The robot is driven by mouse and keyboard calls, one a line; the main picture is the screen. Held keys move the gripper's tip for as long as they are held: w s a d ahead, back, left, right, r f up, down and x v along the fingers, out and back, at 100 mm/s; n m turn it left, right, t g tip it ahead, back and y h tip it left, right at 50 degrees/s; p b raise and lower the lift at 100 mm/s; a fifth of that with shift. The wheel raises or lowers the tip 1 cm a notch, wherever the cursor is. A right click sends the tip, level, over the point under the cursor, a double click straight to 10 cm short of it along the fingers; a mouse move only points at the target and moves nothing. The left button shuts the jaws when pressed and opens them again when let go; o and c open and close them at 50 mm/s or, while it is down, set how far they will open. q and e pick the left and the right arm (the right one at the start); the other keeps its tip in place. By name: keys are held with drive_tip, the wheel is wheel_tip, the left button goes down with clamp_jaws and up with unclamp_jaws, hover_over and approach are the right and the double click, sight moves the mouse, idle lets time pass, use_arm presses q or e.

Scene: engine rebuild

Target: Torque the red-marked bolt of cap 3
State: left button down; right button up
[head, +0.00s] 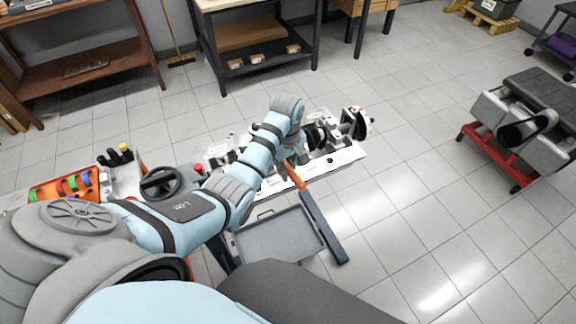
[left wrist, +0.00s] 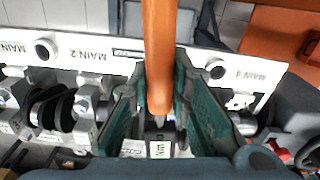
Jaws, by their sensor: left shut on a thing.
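The engine block (head: 325,165) lies on the bench, with a white plate marked MAIN along its front; it also shows in the left wrist view (left wrist: 110,55). My left gripper (left wrist: 160,105) is shut on the orange handle (left wrist: 158,50) of a tool, seemingly the torque wrench. The handle also shows in the head view (head: 294,176), just below my wrist. The handle covers the plate between MAIN 2 and the right label, which seems to read MAIN 4. A small labelled block (left wrist: 158,148) lies between my fingertips. I cannot make out the red-marked bolt. My right gripper is out of view.
A grey tray (head: 262,250) stands in front of the block, with a dark bar (head: 325,230) at its right. An orange tray with coloured rings (head: 40,192) and a black wheel (head: 160,183) are at left. A red stand (head: 490,155) is at right. Open floor lies between.

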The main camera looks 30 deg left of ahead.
use_arm(q)
drive_tip(key=shift+s+a+m, duration=0.4)
drive_tip(key=shift+s+m, duration=0.1)
drive_tip(key=shift+s, duration=0.2)
drive_tip(key=shift+s+a+m, duration=0.4)
drive_tip(key=shift+s+m, duration=0.1)
drive_tip(key=shift+s, duration=0.15)
idle(2.6)
drive_tip(key=shift+s+a+m, duration=0.9)
drive_tip(key=shift+s+a, duration=0.05)
drive_tip(key=shift+s, duration=0.1)
idle(3.0)
